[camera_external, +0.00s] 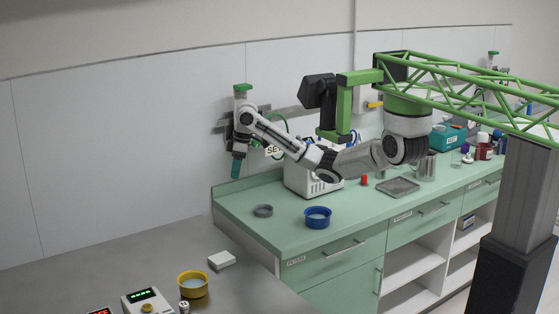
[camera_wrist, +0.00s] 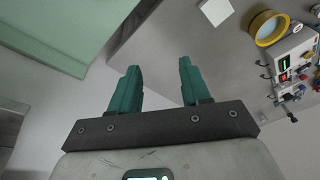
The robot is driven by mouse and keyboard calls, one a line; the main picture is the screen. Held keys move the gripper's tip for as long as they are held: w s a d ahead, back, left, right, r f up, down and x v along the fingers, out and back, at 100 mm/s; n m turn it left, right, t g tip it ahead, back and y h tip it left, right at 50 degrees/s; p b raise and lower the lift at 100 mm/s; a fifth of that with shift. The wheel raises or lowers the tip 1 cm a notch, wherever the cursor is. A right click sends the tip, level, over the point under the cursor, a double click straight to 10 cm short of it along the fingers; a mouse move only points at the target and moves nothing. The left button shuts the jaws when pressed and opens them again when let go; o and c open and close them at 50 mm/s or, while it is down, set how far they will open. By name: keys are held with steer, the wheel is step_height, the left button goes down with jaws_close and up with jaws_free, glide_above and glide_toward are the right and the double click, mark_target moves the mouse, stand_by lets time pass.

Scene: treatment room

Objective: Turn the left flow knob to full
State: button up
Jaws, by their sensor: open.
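My gripper (camera_external: 236,168) hangs in the air with its teal fingers pointing down, in front of the wall and left of the green bench. In the wrist view my gripper (camera_wrist: 162,88) has its two fingers well apart with nothing between them. A white unit with a green display (camera_external: 146,300) stands at the front of the grey table and carries a yellow knob (camera_external: 147,307). A unit with a red display (camera_external: 101,311) is cut off at its left. Both displays show on equipment (camera_wrist: 294,68) at the wrist view's right. I cannot tell which part is the left flow knob.
A yellow bowl (camera_external: 193,291) and a white box (camera_external: 222,260) are on the grey table (camera_external: 110,272). The green bench (camera_external: 273,231) holds a blue-rimmed bowl (camera_external: 318,224), a grey dish (camera_external: 263,211), a white box-shaped device (camera_external: 298,181) and a grey tray (camera_external: 398,187). The table's left part is clear.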

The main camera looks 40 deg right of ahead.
steer(key=s+d+f+m, duration=0.1)
steer(key=s+f+m, duration=0.3)
steer(key=s+m, duration=0.1)
steer(key=s+d+f+m+t, duration=0.1)
steer(key=s+d+f+m, duration=0.1)
steer(key=s+f+m, duration=0.2)
steer(key=s+d+f+m+y, duration=0.1)
steer(key=s+f+m, duration=0.4)
steer(key=s+f, duration=0.1)
steer(key=shift+d+m+t, duration=0.2)
steer(key=shift+m+t, duration=0.1)
steer(key=shift+s+d+f+m, duration=0.25)
steer(key=shift+s+d+m, duration=0.15)
steer(key=shift+s, duration=0.05)
steer(key=w+a+r+n+y+b, duration=0.1)
steer(key=w+a+r+n+b, duration=0.3)
steer(key=w+n, duration=0.5)
steer(key=n+g, duration=0.2)
steer(key=n, duration=1.1)
glide_toward(256, 143)
steer(key=x, duration=0.5)
steer(key=w+d+x, duration=0.1)
steer(key=x, duration=0.2)
steer(key=shift+f, duration=0.25)
